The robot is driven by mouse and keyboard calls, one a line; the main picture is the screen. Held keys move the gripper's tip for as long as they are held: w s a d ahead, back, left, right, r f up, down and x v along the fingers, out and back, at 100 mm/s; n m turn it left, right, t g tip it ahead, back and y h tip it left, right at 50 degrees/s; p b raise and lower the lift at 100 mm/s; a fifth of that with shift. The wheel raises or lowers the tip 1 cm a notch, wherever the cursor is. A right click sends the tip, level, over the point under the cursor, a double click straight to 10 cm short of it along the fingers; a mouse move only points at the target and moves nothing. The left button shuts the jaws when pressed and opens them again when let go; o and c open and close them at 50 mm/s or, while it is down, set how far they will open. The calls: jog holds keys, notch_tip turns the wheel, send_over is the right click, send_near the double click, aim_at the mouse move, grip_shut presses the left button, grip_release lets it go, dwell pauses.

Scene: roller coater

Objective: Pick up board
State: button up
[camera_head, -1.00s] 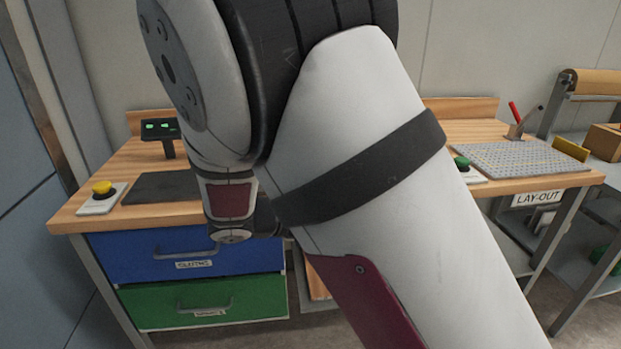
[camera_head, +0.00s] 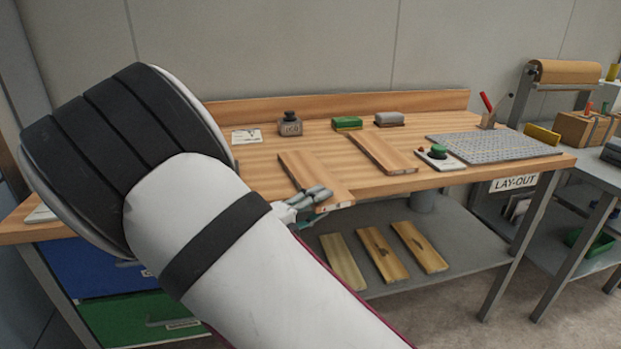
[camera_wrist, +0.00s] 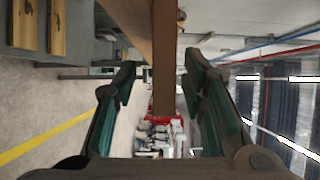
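Two plain boards lie on the bench top: a left board (camera_head: 298,168) whose near end reaches the front edge, and a right board (camera_head: 380,152) further back. Several more boards lie on the lower shelf, such as one marked board (camera_head: 382,254). My gripper (camera_head: 318,201) is at the near end of the left board, one finger above it and the other lower, partly hidden by my arm. In the wrist view my gripper (camera_wrist: 160,78) is open, with a wooden strip (camera_wrist: 165,60), seemingly the left board's edge, between the fingers and gaps on both sides.
The bench (camera_head: 260,180) also holds a weight (camera_head: 290,124), a green block (camera_head: 347,123), a grey block (camera_head: 389,119), a green button (camera_head: 439,152) and a perforated plate (camera_head: 495,146). The lower shelf (camera_head: 450,228) is below the gripper. A side table stands at right.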

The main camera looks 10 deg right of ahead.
aim_at(334, 191)
jog(key=shift+b+x, duration=0.75)
jog(key=shift+x, duration=2)
jog(key=shift+r, duration=0.15)
jog(key=shift+c, duration=0.5)
grip_shut()
